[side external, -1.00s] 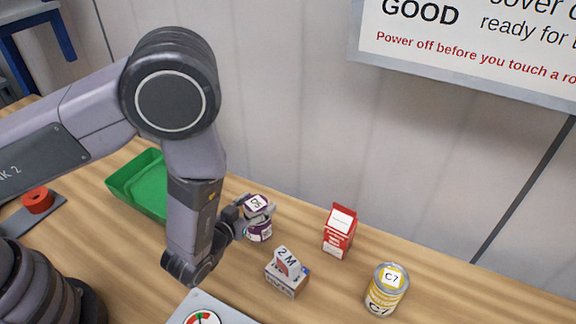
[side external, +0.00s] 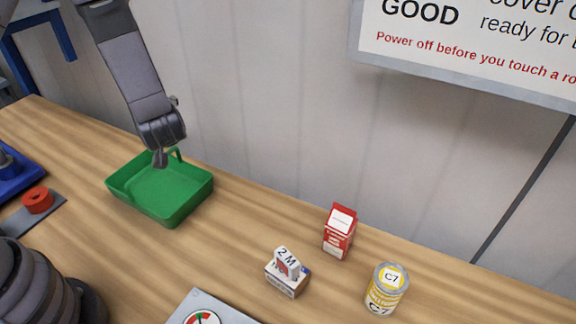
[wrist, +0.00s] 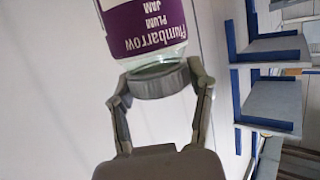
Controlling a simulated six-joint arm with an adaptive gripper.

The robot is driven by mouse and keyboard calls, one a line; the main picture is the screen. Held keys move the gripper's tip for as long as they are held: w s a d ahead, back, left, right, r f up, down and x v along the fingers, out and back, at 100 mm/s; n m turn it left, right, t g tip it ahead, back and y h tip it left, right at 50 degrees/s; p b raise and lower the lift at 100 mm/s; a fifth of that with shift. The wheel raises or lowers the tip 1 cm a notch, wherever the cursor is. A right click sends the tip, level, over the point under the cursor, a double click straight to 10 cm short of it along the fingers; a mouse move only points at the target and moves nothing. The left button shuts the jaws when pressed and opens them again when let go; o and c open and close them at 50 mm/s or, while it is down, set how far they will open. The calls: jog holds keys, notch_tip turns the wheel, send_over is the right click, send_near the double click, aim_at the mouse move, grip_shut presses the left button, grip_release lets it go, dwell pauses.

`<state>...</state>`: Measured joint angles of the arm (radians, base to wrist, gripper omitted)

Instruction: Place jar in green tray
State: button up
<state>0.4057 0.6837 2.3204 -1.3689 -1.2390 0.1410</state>
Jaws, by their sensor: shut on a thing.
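The jar (wrist: 140,32) has a purple label reading "Plumbarrow Plum Jam" and a grey lid. In the wrist view my gripper (wrist: 162,80) is shut on it, with a finger on each side of the lid. The jar is partly cut off at the top of that view.
A red carton (side external: 339,232), a small box with a "2M" block on it (side external: 287,283) and a yellow C7 can (side external: 386,290) stand to the right. A wall stands behind.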

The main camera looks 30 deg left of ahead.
jog(key=s+a+r+n+g+y, duration=0.1)
jog(key=s+a+n+g+y, duration=0.15)
jog(key=a, duration=0.35)
jog(key=shift+n+g+h, duration=0.25)
jog(key=shift+g, duration=0.2)
jog(key=shift+d+f, duration=0.1)
jog(key=shift+f, duration=3.7)
jog(key=o, duration=1.2)
jog(key=shift+f, duration=0.15)
jog(key=shift+o, duration=0.2)
